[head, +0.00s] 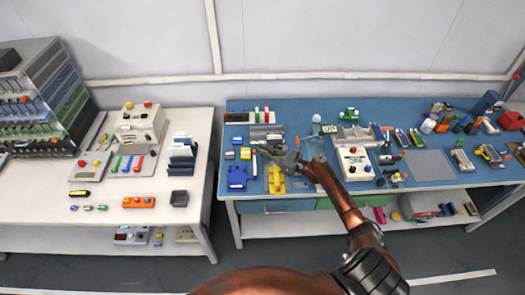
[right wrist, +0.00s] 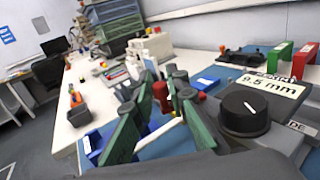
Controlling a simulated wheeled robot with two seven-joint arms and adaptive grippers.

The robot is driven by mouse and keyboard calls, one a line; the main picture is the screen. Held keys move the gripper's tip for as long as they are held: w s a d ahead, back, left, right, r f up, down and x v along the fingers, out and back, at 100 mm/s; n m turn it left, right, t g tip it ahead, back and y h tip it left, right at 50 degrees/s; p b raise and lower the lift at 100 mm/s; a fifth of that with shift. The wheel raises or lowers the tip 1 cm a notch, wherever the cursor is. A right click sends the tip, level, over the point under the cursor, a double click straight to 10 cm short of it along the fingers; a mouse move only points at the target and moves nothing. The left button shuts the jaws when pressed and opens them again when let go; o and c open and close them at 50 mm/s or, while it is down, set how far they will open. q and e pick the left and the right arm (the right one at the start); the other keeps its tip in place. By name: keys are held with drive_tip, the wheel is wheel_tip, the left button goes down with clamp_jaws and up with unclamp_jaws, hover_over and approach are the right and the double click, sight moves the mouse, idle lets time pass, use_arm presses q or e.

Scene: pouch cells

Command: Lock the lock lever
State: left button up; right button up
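My right gripper (head: 262,152) reaches over the left part of the blue workbench in the head view. In the right wrist view its two green fingers (right wrist: 157,95) stand apart, with a red upright knob (right wrist: 160,91) showing between the tips. I cannot tell whether the fingers touch it, or whether it belongs to the lock lever. I cannot make out the lock lever for certain. A yellow fixture (head: 276,181) and a blue fixture (head: 237,179) sit just in front of the gripper on the bench. My left gripper is not in view.
A black dial (right wrist: 245,108) with a "9.5 mm" label (right wrist: 269,88) stands close right of the fingers in the wrist view. A white device with buttons (head: 354,165) is right of my forearm. A white table (head: 115,215) stands left, across a gap. A bare grey mat (head: 428,164) lies right.

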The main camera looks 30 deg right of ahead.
drive_tip(key=o, duration=0.3)
drive_tip(key=shift+o, duration=0.2)
drive_tip(key=shift+s, duration=0.1)
drive_tip(key=v, duration=1.2)
